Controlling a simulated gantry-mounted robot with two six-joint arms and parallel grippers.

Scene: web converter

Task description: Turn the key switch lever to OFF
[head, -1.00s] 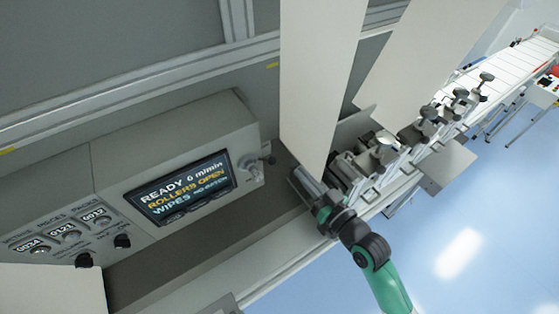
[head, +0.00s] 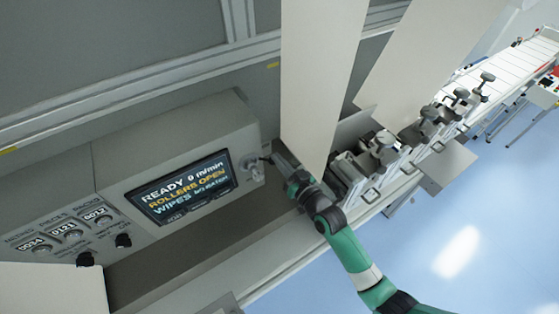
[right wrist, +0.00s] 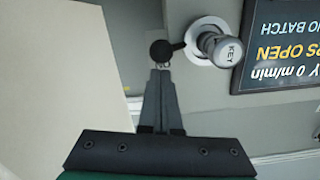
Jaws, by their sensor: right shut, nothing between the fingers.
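The key switch (head: 256,168) is a light metal knob on the right end of the grey control box, beside its screen. In the right wrist view the knob marked KEY (right wrist: 222,47) has a dark lever with a round black ball end (right wrist: 161,50) pointing left. My right gripper (right wrist: 161,72) is shut and empty, its fingertips just below the ball end; whether they touch it I cannot tell. In the head view my right gripper (head: 272,160) is close to the right side of the switch. My left gripper is not in view.
The screen (head: 183,187) reads READY, 0 m/min, ROLLERS OPEN. A pale web sheet (head: 318,80) hangs just right of the switch, close to my right arm. A shelf lies below the box.

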